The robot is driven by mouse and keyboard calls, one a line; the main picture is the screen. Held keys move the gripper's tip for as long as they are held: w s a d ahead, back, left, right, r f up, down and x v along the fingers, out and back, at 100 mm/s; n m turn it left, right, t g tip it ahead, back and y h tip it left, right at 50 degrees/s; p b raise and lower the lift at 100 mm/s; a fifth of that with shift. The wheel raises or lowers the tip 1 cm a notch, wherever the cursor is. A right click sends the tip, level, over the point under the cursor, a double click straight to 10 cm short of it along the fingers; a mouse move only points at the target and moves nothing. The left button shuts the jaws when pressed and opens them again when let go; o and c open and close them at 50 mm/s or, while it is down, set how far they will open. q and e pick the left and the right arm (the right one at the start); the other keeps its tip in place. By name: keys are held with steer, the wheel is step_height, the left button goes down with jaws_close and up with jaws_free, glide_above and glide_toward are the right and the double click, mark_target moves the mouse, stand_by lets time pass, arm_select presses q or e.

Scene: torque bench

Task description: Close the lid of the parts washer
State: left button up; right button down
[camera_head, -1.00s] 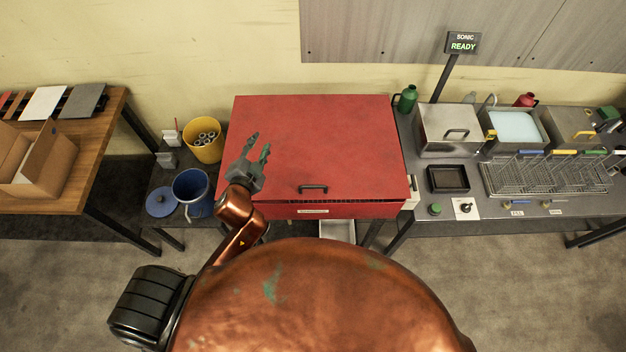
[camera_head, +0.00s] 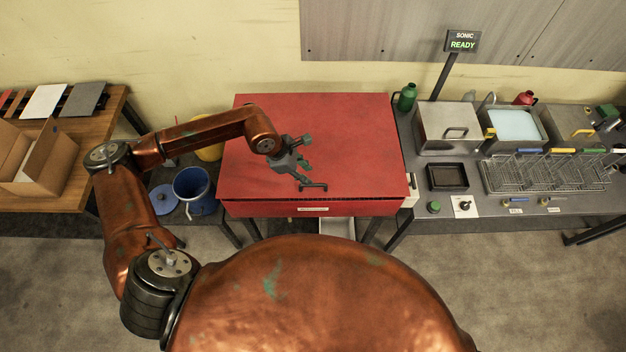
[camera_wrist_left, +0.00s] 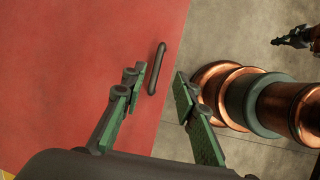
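The parts washer has a broad red lid (camera_head: 340,130) that lies down over its red body, with a labelled front strip (camera_head: 350,208) below its edge. A dark bar handle (camera_head: 313,187) sits near the lid's front edge. My left gripper (camera_head: 304,160) is above the lid, just behind the handle, open and empty. In the left wrist view the open fingers (camera_wrist_left: 156,82) are on either side of the handle (camera_wrist_left: 157,68), which appears beyond them; I cannot tell whether they touch. What looks like my right gripper (camera_wrist_left: 293,37) shows small at the upper right, its opening unclear.
A blue bucket (camera_head: 192,188) and a partly hidden yellow bucket (camera_head: 209,152) stand left of the washer. A green bottle (camera_head: 406,97) and a bench (camera_head: 412,150) with metal tanks and wire baskets are at its right. The lid top is clear.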

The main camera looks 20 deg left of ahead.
mark_target(313, 185)
arm_select(q)
steer(key=x, duration=0.2)
steer(key=p+x, duration=0.1)
steer(key=x, duration=0.1)
steer(key=p+x, duration=0.1)
steer(key=x, duration=0.1)
steer(key=shift+w+a+f, duration=0.15)
steer(key=shift+a+f, duration=0.1)
steer(key=shift+f, duration=0.15)
steer(key=shift+w+d+f, duration=0.1)
steer(key=shift+d+f, duration=0.05)
steer(key=shift+f, duration=0.45)
steer(key=shift+c, duration=0.5)
jaws_close()
steer(key=c, duration=0.5)
jaws_free()
